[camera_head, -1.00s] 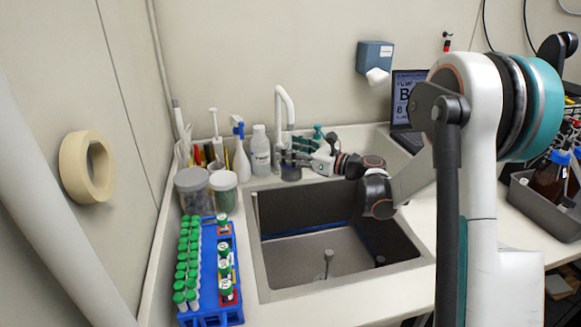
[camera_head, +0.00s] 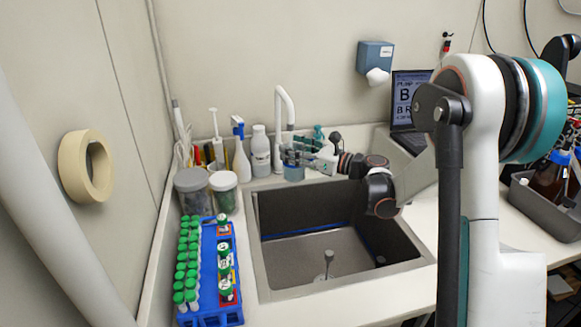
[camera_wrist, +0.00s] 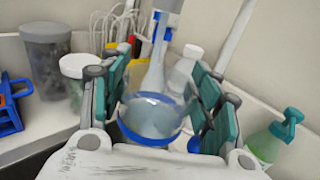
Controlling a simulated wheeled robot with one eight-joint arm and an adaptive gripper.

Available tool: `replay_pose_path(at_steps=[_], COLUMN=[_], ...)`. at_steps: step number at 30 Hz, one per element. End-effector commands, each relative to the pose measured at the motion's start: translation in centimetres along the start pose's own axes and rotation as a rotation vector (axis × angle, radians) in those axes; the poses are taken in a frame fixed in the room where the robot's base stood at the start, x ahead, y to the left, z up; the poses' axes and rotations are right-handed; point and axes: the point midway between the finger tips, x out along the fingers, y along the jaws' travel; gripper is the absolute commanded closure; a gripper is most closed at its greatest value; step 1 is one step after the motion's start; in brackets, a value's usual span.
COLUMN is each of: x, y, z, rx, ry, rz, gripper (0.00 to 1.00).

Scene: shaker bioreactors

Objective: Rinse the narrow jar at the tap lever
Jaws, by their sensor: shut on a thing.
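The narrow jar (camera_wrist: 152,116) is clear with a blue band and sits between my gripper's teal-padded fingers (camera_wrist: 166,88) in the wrist view. My gripper (camera_head: 292,157) is shut on it. In the head view the jar (camera_head: 293,173) shows as a small blue shape under the fingers, behind the sink's back edge. The white gooseneck tap (camera_head: 286,97) rises just behind my gripper. Its base is partly hidden by the gripper, and I cannot make out the lever.
The grey sink (camera_head: 325,250) is open in front of my arm. Bottles (camera_head: 260,150) and brushes stand left of the tap. Lidded tubs (camera_head: 192,192) and a blue tube rack (camera_head: 208,300) line the sink's left side. A green bottle (camera_wrist: 270,142) stands right of my gripper.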

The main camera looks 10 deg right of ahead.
Motion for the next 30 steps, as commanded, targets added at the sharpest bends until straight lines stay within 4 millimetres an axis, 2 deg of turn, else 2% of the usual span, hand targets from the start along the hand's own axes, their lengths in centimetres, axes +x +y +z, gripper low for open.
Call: replay_pose_path(at_steps=[30], x=[-6.2], y=[3.7], z=[0.0], rx=[0.0], ry=[-0.001], rz=[-0.001], gripper=[0.86])
